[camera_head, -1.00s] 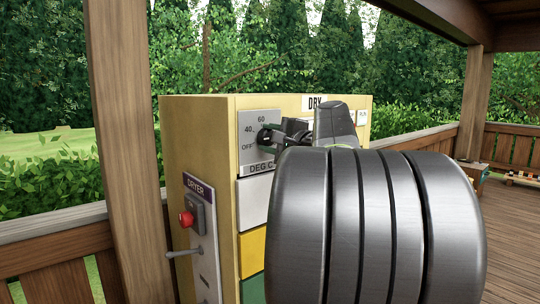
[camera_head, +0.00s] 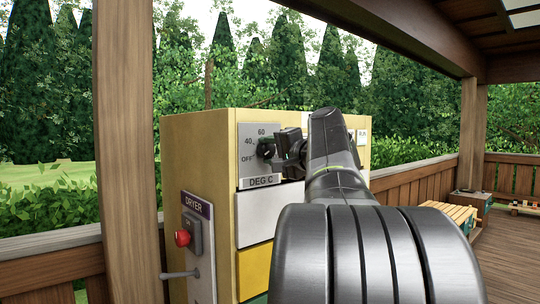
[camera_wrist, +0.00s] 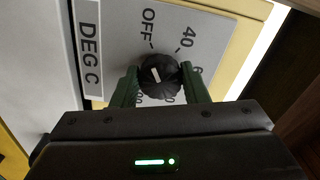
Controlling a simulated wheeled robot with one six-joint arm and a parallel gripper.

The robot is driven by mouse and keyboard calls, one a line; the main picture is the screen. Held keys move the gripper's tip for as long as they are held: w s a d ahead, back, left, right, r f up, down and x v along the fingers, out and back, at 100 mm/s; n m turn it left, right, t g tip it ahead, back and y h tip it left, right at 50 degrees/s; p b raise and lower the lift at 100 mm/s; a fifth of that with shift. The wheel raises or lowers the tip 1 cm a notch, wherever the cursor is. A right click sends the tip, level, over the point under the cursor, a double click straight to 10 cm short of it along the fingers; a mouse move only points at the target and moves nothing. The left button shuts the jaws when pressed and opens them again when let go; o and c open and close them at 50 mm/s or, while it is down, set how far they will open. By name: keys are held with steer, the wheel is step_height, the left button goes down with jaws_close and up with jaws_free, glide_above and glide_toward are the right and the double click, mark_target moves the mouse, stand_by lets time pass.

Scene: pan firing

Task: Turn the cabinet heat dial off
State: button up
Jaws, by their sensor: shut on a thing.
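The heat dial (camera_head: 266,150) is a black round knob on a grey plate (camera_head: 248,168) marked OFF, 40, 60 and DEG C, on the yellow dryer cabinet (camera_head: 184,150). In the wrist view the dial (camera_wrist: 160,75) sits between the two dark green fingers of my gripper (camera_wrist: 159,84), which are shut on its sides. A white mark on the knob sits left of its middle and points roughly toward the OFF side; I cannot tell whether it lines up exactly. The lower scale numbers are partly hidden by the knob and fingers. My gripper (camera_head: 285,152) also shows at the dial in the head view.
On the cabinet's left side is a dryer panel (camera_head: 198,240) with a red button (camera_head: 182,238) and a lever (camera_head: 178,274). A wooden post (camera_head: 125,150) stands left of the cabinet. White and yellow panels lie below the dial. Open deck is at the right.

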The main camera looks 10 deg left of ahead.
steer(key=o, duration=1)
steer(key=shift+c, duration=0.2)
steer(key=shift+d, duration=0.1)
steer(key=b+v, duration=0.1)
steer(key=v, duration=1.2)
steer(key=shift+s+d+b, duration=0.2)
steer(key=shift+s+b, duration=0.05)
steer(key=shift+b, duration=0.15)
steer(key=p+x, duration=0.2)
steer(key=x, duration=1.2)
steer(key=shift+d, duration=0.1)
